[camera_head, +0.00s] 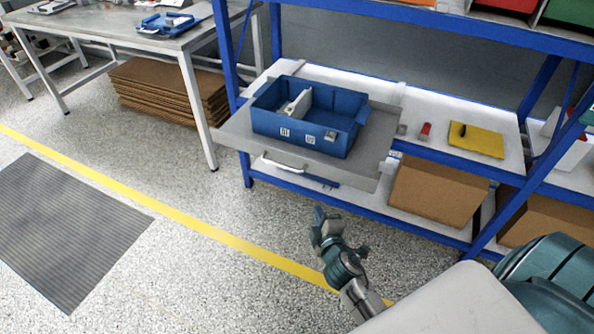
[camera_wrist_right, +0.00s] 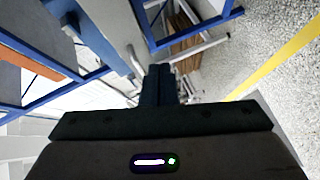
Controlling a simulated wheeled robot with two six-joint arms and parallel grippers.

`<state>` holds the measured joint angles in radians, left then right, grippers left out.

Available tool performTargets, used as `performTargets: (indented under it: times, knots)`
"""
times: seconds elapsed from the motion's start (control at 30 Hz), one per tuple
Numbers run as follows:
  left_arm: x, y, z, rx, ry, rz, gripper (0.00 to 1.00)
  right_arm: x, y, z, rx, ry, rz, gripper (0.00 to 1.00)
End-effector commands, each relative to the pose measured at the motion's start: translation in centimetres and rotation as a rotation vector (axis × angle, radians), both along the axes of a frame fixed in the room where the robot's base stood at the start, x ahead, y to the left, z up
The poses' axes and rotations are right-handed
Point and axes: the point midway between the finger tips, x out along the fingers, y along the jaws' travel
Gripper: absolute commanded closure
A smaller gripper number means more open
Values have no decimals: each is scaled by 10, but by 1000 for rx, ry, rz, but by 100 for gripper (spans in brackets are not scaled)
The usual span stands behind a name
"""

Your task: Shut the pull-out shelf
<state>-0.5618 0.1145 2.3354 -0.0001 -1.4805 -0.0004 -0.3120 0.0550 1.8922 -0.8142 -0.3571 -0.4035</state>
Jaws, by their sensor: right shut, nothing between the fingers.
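The grey pull-out shelf (camera_head: 345,172) stands out from the blue rack, over the floor, with a pale handle (camera_head: 283,164) on its front. A blue bin (camera_head: 335,143) with grey-white items inside sits on the shelf. My right gripper (camera_head: 319,217) is in front of and below the shelf, apart from it, its fingers shut and empty. In the right wrist view the shut fingers (camera_wrist_right: 160,82) show at the middle, with the shelf's grey front (camera_wrist_right: 110,28) and its handle (camera_wrist_right: 134,62) above and to the left. My left gripper is in neither view.
The blue rack (camera_head: 228,60) frames the shelf. A red item (camera_head: 425,131) and a yellow item (camera_head: 476,140) lie right of it. Cardboard boxes (camera_head: 437,190) stand on the lower level. A workbench (camera_head: 120,28) is at the left. The floor before the shelf is clear.

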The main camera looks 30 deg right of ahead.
Motion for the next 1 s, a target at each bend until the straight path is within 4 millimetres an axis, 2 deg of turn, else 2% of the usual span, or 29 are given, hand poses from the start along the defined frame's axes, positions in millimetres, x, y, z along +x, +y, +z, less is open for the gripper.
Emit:
performTargets:
  times: [0.03,0.13,0.3,0.47,0.63,0.87,1.0]
  knots:
    - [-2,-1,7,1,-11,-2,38,10,6,11,-73,-47,42,100]
    - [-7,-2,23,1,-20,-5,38,23,19,35,-212,-121,115,100]
    - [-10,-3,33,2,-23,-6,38,32,28,50,-310,-165,166,100]
    - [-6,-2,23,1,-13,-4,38,51,26,53,-311,-167,166,100]
    - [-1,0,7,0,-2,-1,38,86,21,53,-310,-166,165,100]
    - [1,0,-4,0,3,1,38,132,15,52,-310,-165,165,100]
    - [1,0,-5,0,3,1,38,143,-3,51,-312,-163,165,100]
